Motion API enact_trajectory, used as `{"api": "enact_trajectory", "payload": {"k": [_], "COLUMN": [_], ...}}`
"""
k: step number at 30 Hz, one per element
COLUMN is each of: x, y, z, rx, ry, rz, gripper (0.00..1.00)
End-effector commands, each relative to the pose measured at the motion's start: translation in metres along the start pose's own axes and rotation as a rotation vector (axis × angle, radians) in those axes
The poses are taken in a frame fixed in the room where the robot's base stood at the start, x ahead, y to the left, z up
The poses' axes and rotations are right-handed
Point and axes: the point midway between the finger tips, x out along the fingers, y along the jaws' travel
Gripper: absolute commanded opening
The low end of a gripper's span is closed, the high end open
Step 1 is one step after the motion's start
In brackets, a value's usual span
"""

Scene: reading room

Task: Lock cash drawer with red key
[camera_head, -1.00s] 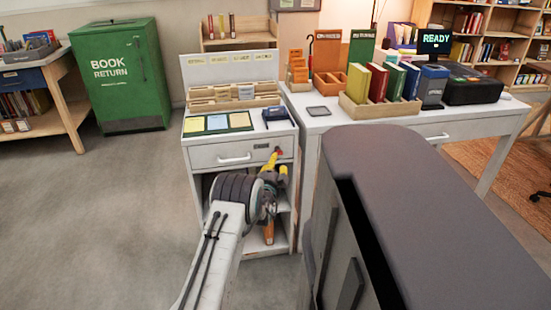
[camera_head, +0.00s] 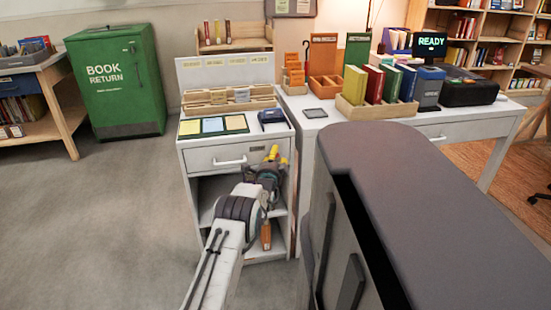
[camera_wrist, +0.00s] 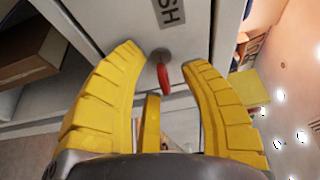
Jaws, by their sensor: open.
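The cash drawer (camera_head: 212,159) is the shut top drawer of a white cabinet, with a pale bar handle. Its dark label, partly cut off and ending in "SH", shows in the wrist view (camera_wrist: 170,11). The red key (camera_wrist: 163,79) sits in a round metal lock (camera_wrist: 160,56) in the drawer front and points down. My gripper (camera_wrist: 157,57) is open, with yellow fingers on both sides of the key and apart from it. A third yellow finger is below, close to the key. In the head view my gripper (camera_head: 277,153) hides the key at the drawer's right end.
Card trays and colored sheets (camera_head: 213,124) lie on the cabinet top, with a dark blue device (camera_head: 272,115). A desk (camera_head: 459,127) with books stands close on the right. Open shelves are below the drawer. Floor (camera_head: 100,220) at left is clear.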

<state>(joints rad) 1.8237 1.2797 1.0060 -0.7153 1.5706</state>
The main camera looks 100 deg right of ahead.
Motion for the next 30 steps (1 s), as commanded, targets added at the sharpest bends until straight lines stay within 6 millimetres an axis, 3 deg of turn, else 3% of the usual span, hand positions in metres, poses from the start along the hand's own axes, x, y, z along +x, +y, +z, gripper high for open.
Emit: {"api": "enact_trajectory", "payload": {"k": [15,30], "x": [0.0031,0.0030], "y": [0.0001,0.0001], "z": [0.0000,0.0000], "rx": [0.000,0.000], "ry": [0.000,0.000], "rz": [0.000,0.000], "gripper": [0.42,0.00]}}
